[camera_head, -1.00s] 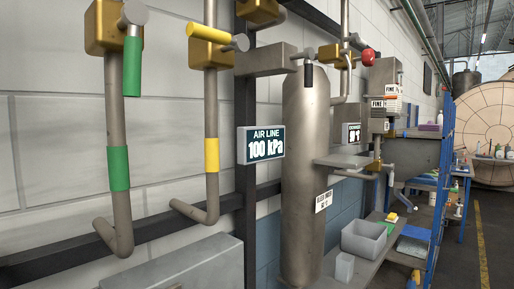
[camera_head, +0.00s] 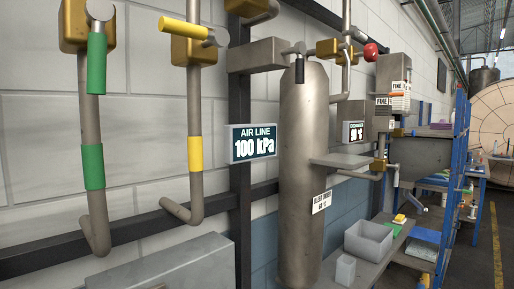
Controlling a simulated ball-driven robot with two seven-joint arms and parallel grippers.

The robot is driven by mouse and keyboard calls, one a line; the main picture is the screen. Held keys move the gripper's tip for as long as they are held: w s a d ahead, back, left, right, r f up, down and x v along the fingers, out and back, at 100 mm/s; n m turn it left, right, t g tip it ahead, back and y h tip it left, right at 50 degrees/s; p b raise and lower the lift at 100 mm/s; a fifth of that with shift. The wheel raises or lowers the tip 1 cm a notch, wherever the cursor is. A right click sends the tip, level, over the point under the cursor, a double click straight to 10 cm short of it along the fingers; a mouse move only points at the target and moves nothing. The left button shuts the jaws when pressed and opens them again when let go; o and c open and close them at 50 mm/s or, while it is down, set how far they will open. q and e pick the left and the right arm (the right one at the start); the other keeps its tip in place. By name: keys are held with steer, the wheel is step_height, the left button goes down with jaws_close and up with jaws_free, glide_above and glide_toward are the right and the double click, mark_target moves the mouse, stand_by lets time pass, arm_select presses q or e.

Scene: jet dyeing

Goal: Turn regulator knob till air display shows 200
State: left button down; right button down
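The air display (camera_head: 255,143) is a dark sign on the wall frame, left of the grey tank. It reads "AIR LINE 100 kPa". A round red knob (camera_head: 370,51) sits on the pipework above and right of the tank, beside a brass-coloured block (camera_head: 328,48). No label shows whether this red knob is the regulator knob. Neither of my grippers is in view.
A tall grey tank (camera_head: 303,170) stands mid-view. Pipes with a green lever (camera_head: 97,63) and a yellow lever (camera_head: 184,28) are at left. A grey bin (camera_head: 368,241) sits on a low bench. Open floor (camera_head: 478,262) shows at right.

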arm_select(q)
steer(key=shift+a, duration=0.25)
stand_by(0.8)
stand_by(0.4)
